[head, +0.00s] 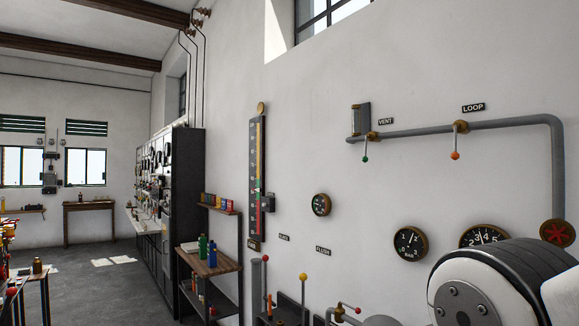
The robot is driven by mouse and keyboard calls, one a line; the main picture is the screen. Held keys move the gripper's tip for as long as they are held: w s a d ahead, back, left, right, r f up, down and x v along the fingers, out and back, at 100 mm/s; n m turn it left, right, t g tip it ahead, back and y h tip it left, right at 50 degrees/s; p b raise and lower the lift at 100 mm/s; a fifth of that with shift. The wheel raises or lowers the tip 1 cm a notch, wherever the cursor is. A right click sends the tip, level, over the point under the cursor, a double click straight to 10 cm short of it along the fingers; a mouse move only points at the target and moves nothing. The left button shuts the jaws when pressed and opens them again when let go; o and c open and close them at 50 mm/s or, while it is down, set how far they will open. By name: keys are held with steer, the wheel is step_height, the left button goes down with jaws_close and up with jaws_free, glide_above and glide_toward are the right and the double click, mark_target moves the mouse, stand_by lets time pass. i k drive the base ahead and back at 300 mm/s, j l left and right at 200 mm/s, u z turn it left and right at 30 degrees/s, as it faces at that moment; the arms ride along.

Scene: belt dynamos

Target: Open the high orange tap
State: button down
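The high orange tap is a brass valve (460,126) on the grey wall pipe (415,130), under the LOOP sign (473,107). Its thin lever hangs straight down, across the line of the pipe, and ends in an orange ball (455,156). Nothing covers the tap. My gripper is not in view. A large white and black link of my arm fills the lower right corner, below and to the right of the tap.
A green-knobbed tap (365,158) hangs at the VENT sign on the same pipe. A red handwheel (557,233) and several gauges (410,243) are lower on the wall. Levers (303,277) stand at the bottom. A wooden shelf (210,262) stands left; floor beyond is open.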

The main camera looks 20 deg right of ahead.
mark_target(455, 154)
steer(key=z, duration=1.2)
